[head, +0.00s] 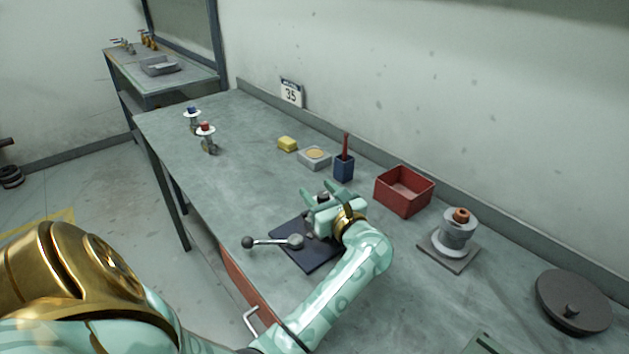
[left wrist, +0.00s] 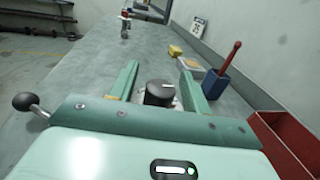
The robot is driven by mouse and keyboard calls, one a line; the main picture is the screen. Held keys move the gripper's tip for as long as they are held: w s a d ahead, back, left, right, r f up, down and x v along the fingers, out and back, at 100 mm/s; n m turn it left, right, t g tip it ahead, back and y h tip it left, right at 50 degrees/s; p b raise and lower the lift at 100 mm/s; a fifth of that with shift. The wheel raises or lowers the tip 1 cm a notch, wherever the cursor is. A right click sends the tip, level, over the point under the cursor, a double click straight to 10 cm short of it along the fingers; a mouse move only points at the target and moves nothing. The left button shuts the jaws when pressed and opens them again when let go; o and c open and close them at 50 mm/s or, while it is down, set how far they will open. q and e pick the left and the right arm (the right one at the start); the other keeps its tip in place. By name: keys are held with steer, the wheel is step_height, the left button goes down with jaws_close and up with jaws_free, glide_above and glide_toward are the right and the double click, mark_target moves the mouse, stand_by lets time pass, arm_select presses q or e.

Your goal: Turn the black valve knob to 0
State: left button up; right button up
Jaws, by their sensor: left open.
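The black valve knob (left wrist: 159,93) shows between the two open fingers of my left gripper (left wrist: 160,82) in the left wrist view. It has a white mark on its top. The fingers stand to either side of the knob with gaps; contact is not visible. In the head view my left gripper (head: 319,192) is over the dark valve base plate (head: 306,258) and mostly hides the knob. A lever with a black ball end (head: 248,242) sticks out to the left of the valve. My right gripper is not in view. I cannot read any scale around the knob.
On the bench behind stand a blue cup with a red tool (head: 344,167), a red box (head: 404,190), a yellow block (head: 287,144) and a grey dish (head: 314,157). A grey flanged fitting (head: 457,234) stands right.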

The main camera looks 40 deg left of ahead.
arm_select(q)
steer(key=shift+a, duration=0.25)
steer(key=c, duration=1)
steer(key=shift+m+t, duration=0.4)
